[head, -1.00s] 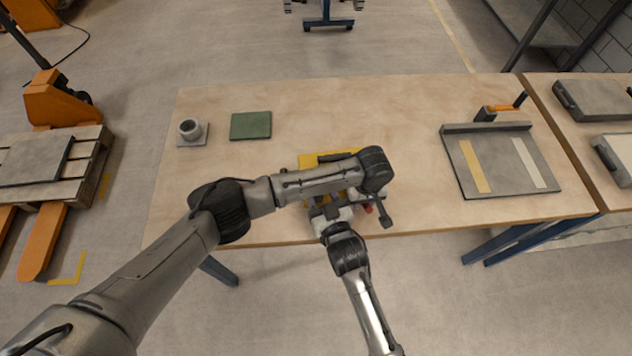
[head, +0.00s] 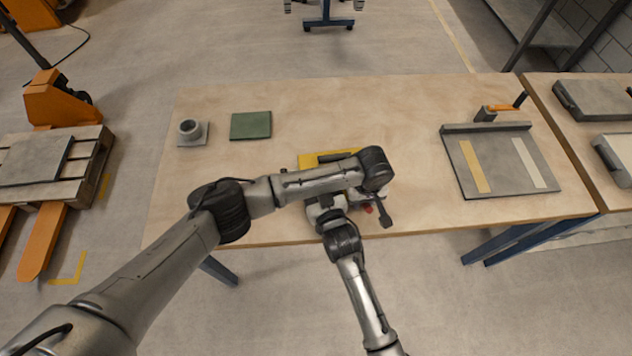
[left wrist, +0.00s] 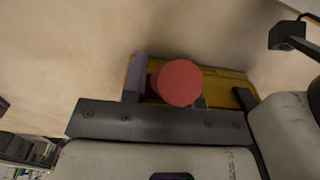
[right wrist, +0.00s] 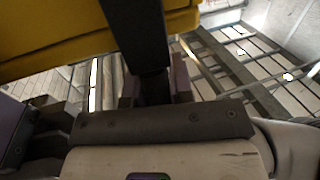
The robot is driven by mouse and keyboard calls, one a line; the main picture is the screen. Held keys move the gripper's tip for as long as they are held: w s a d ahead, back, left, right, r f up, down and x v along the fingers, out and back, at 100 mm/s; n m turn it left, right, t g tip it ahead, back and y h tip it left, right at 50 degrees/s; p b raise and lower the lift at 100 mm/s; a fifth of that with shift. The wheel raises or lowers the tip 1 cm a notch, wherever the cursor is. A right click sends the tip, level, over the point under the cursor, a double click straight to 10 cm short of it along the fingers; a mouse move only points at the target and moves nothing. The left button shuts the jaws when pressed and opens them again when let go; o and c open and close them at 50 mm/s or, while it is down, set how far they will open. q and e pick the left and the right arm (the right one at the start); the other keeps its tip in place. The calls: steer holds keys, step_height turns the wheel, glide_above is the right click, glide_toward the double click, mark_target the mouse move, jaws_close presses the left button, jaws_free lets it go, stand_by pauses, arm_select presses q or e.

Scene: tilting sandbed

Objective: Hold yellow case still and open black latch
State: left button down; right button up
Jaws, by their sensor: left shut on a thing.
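The yellow case (head: 310,159) lies near the front edge of the table, mostly hidden under my left forearm in the head view. A dark bar shows on its top. In the left wrist view the yellow case (left wrist: 222,88) lies behind a round red knob (left wrist: 180,82), which sits between the fingers of my left gripper (left wrist: 168,90), shut on it. In the right wrist view the yellow case (right wrist: 50,35) is at the upper left. The black latch (right wrist: 136,35) reaches down between the fingers of my right gripper (right wrist: 156,88); whether they press on it is unclear.
A grey cup-like part (head: 190,129) and a green plate (head: 250,125) lie at the table's left. A grey board with two strips (head: 502,172) and an orange-handled clamp (head: 499,108) are at the right. The table behind the case is clear.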

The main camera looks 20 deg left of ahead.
jaws_close()
steer(key=shift+s+d+t+y, duration=0.25)
steer(key=shift+s+t+y, duration=0.2)
steer(key=shift+t+y, duration=0.05)
steer(key=o, duration=0.5)
jaws_free()
steer(key=v, duration=1.2)
